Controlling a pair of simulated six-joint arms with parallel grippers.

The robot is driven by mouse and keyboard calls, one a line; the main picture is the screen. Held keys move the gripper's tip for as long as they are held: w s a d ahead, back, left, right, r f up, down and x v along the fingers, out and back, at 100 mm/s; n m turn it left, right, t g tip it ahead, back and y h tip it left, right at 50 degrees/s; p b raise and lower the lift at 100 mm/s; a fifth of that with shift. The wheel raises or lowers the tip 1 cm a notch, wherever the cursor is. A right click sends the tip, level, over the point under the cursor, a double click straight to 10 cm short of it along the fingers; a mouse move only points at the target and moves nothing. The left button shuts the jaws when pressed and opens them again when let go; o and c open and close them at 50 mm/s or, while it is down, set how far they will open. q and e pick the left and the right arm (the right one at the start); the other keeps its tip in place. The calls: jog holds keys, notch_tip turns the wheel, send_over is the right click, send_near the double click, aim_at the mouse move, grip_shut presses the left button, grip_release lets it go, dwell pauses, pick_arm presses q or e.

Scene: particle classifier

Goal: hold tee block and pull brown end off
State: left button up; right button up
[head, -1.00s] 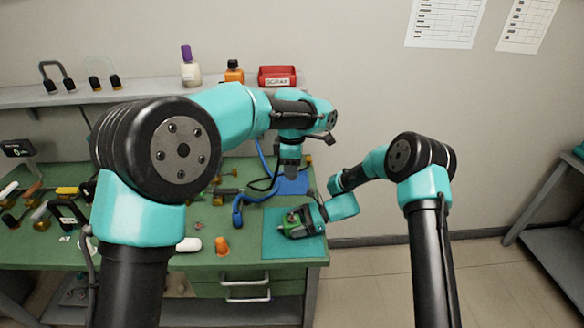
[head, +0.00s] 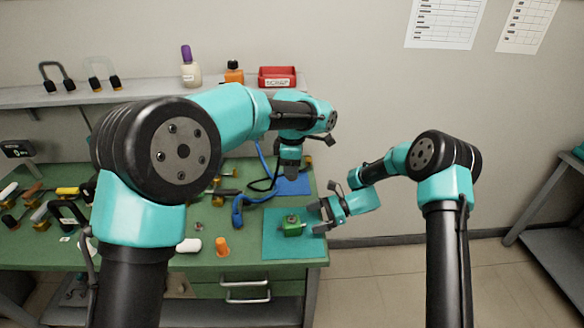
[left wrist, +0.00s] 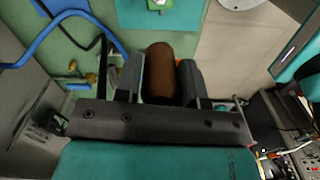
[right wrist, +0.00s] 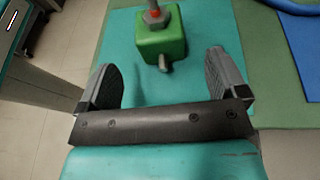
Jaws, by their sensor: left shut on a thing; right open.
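The green tee block (head: 292,226) sits on the teal mat (head: 275,247) with a grey fitting on top. It shows ahead in the right wrist view (right wrist: 160,36), with a short metal stub on its near side. My right gripper (head: 323,214) is open and empty, just right of the block and apart from it. Its spread fingers show in the right wrist view (right wrist: 160,72). My left gripper (head: 290,170) is above the bench, behind the mat. It is shut on a brown rounded end (left wrist: 160,72), seen in the left wrist view, apart from the block.
A blue hose (head: 240,208) and a blue mat (head: 293,185) lie behind and left of the teal mat. An orange piece (head: 222,247) and a white piece (head: 188,245) lie left of it. The bench ends just right of the mat.

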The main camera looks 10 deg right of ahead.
jog(key=v, duration=0.5)
jog(key=s+d+f+n+g+h, duration=0.1)
jog(key=s+d+f+n+h, duration=0.2)
jog(key=s+f, duration=0.65)
pick_arm(q)
jog(key=a+f+m, duration=0.4)
jog(key=a, duration=0.6)
jog(key=s+a+f+m, duration=0.1)
jog(key=a+f+m, duration=0.3)
jog(key=a, duration=0.6)
jog(key=s+a+f+m, duration=0.1)
jog(key=a+f+m, duration=0.2)
jog(key=a, duration=0.8)
jog(key=shift+f+m, duration=0.4)
jog(key=shift+f, duration=0.2)
pick_arm(e)
jog(key=s+a+f+n+t+h, duration=0.1)
jog(key=s+f+n+h, duration=0.3)
jog(key=s+n, duration=0.2)
jog(key=s+a+f+n+h, duration=0.2)
jog(key=s+n, duration=0.5)
jog(key=s, duration=0.4)
notch_tip(320, 180, down, 2)
jog(key=shift+f+t+h, duration=0.25)
jog(key=shift+t+h, duration=0.15)
jog(key=shift+h, duration=0.5)
